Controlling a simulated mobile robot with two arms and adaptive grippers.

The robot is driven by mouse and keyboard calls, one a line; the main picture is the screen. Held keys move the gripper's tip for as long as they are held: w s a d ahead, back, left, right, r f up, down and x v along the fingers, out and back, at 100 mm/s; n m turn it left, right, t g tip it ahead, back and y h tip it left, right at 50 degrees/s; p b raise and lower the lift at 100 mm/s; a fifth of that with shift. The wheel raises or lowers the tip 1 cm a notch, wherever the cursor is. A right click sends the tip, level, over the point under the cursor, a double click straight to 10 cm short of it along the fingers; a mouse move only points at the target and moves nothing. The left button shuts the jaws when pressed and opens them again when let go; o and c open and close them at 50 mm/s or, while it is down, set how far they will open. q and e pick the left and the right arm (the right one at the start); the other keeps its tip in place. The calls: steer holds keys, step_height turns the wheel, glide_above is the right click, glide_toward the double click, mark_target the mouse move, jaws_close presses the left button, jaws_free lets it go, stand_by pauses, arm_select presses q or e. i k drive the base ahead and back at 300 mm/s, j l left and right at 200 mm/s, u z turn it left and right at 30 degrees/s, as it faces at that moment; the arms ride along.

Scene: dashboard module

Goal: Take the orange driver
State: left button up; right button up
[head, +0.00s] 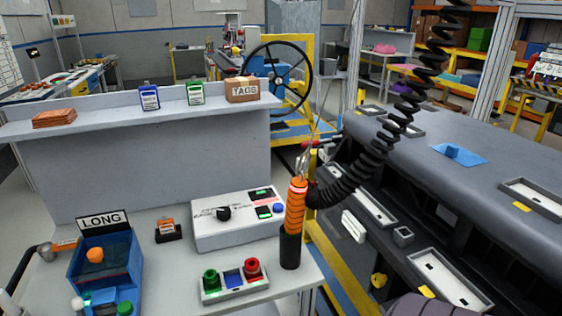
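The orange driver (296,208) stands upright, tilted slightly, in a black cylindrical holder (290,248) at the right front corner of the grey workbench (185,285). Its lower end is hidden inside the holder. A black coiled hose (365,172) runs from near its top up to the upper right. Neither of my grippers can be made out in the head view, and nothing is seen touching the driver.
A control box (225,235) and a button panel (235,280) sit left of the driver. A blue bin (90,260) labelled LONG and an orange-handled tool (62,245) are further left. The dark dashboard module (440,145) stands to the right, across a gap.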

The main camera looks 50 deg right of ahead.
mark_target(295, 206)
steer(key=k+l+z, duration=0.1)
steer(key=z, duration=1.4)
steer(key=i+l, duration=0.05)
